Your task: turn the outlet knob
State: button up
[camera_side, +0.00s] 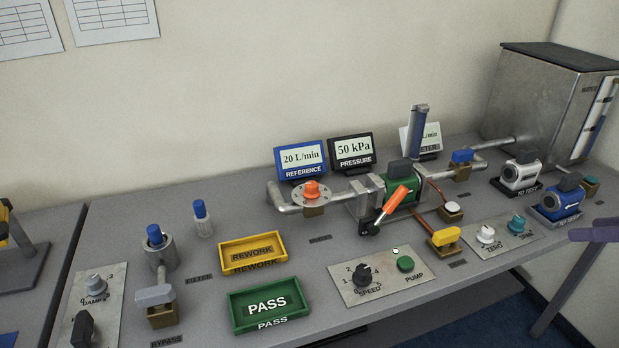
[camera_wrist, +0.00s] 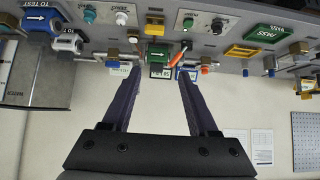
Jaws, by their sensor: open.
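No readable label marks one knob as the outlet knob. On the pipe run, an orange knob (camera_side: 311,189) sits on a flange at the left, and a blue knob (camera_side: 462,157) sits on the pipe at the right. A yellow knob (camera_side: 445,235) and a white knob (camera_side: 452,208) sit on thin copper branches. My gripper (camera_wrist: 160,75) is open and empty in the wrist view, its two purple fingers wide apart. It appears apart from the pipework. In the side view only a purple part at the right edge shows.
A speed panel (camera_side: 383,278), a yellow REWORK tray (camera_side: 253,252) and a green PASS tray (camera_side: 270,309) lie in front. A metal tank (camera_side: 545,100) stands back right.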

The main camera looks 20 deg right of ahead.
aim_at(316, 188)
jog(key=shift+o, duration=0.6)
jog(key=w+a+r+t, duration=0.1)
jog(key=w+r+t, duration=0.2)
jog(key=w+r, duration=0.2)
jog(key=w+a+r+t, duration=0.1)
jog(key=w+r+t, duration=0.2)
jog(key=w, duration=0.8)
notch_tip(316, 188, up, 3)
jog(key=shift+w+f+n+y, duration=0.15)
jog(key=shift+n+y, duration=0.15)
jog(key=shift+y, duration=0.1)
jog(key=w+a+f+n+t+y, duration=0.1)
jog(key=w+a+f+t+y, duration=0.15)
jog(key=w+a, duration=0.4)
jog(key=w+a+f+t+y, duration=0.1)
jog(key=w+a+f+t, duration=0.15)
jog(key=w, duration=0.75)
jog(key=w+a+f+n+g+y, duration=0.15)
jog(key=a+f, duration=0.35)
jog(key=f, duration=0.7)
jog(key=a+f+n+g, duration=0.15)
jog(key=a+f, duration=0.35)
jog(key=f, duration=0.7)
jog(key=shift+m+g, duration=0.3)
jog(key=shift+m, duration=0.1)
jog(key=x, duration=1.3)
jog(key=shift+w+d+r, duration=0.1)
jog(key=shift+w+r, duration=0.05)
jog(key=shift+w, duration=0.1)
jog(key=shift+c, duration=0.4)
